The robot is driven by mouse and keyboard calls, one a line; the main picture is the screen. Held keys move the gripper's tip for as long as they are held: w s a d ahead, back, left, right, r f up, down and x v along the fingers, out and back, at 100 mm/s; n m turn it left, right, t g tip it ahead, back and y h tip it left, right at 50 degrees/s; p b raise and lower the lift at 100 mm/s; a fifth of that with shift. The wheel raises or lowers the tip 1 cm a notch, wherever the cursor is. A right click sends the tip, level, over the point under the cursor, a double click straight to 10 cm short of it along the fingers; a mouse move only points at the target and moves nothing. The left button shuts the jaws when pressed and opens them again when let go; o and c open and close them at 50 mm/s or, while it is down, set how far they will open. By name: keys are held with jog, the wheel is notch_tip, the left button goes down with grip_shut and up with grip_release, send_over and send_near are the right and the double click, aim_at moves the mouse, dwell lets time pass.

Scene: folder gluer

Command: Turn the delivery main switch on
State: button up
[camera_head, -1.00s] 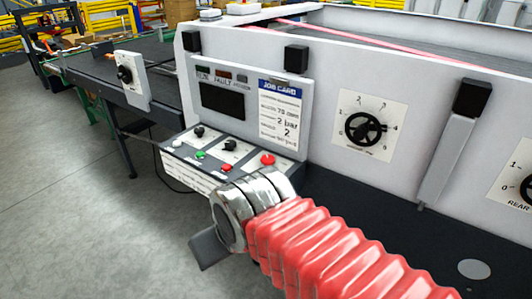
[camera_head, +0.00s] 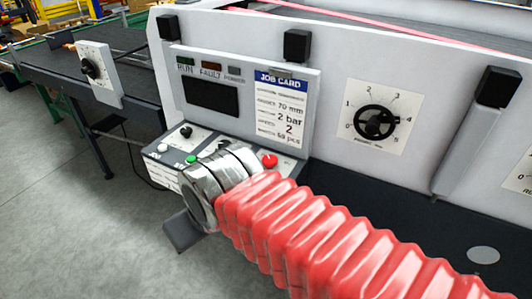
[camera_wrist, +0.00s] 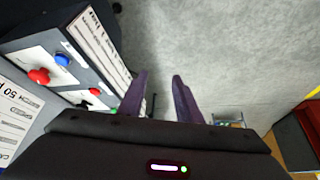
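A white switch plate with a black rotary knob (camera_head: 88,68) stands beside the conveyor at the left of the head view. Its label is too small to read, so I cannot tell whether it is the delivery main switch. The control panel (camera_head: 155,178) below the job card has black knobs, a green button (camera_head: 192,159) and a red mushroom button (camera_head: 269,160). My wrist partly covers it. In the wrist view my gripper (camera_wrist: 159,75) is open and empty above the grey floor. A panel with a red knob (camera_wrist: 38,76) and a blue button (camera_wrist: 62,59) is left of the fingers.
The white machine wall carries a dark screen (camera_head: 211,96), a job card (camera_head: 281,102) and a numbered dial (camera_head: 375,122). A dark conveyor (camera_head: 50,62) runs off at the left. Grey floor (camera_head: 60,190) is clear at the lower left.

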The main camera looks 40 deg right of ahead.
jog(key=shift+o, duration=0.9)
jog(key=shift+d, duration=0.1)
jog(key=shift+o, duration=1.4)
jog(key=shift+w+d+r, duration=0.25)
jog(key=shift+d+r, duration=0.05)
jog(key=shift+d, duration=0.05)
jog(key=shift+o, duration=0.5)
jog(key=w+d+r, duration=0.2)
jog(key=d+r, duration=0.1)
jog(key=d, duration=0.4)
jog(key=w+d+r+g, duration=0.1)
jog(key=w+d+r, duration=0.2)
jog(key=d, duration=0.4)
jog(key=shift+w+d+m, duration=0.15)
jog(key=shift+d+m, duration=0.15)
send_near(270, 159)
jog(key=v, duration=0.6)
jog(key=shift+a, duration=0.2)
jog(key=shift+f, duration=0.1)
jog(key=x, duration=1.3)
jog(key=shift+w+d+f, duration=0.1)
jog(key=shift+d+f, duration=0.05)
jog(key=shift+f, duration=0.2)
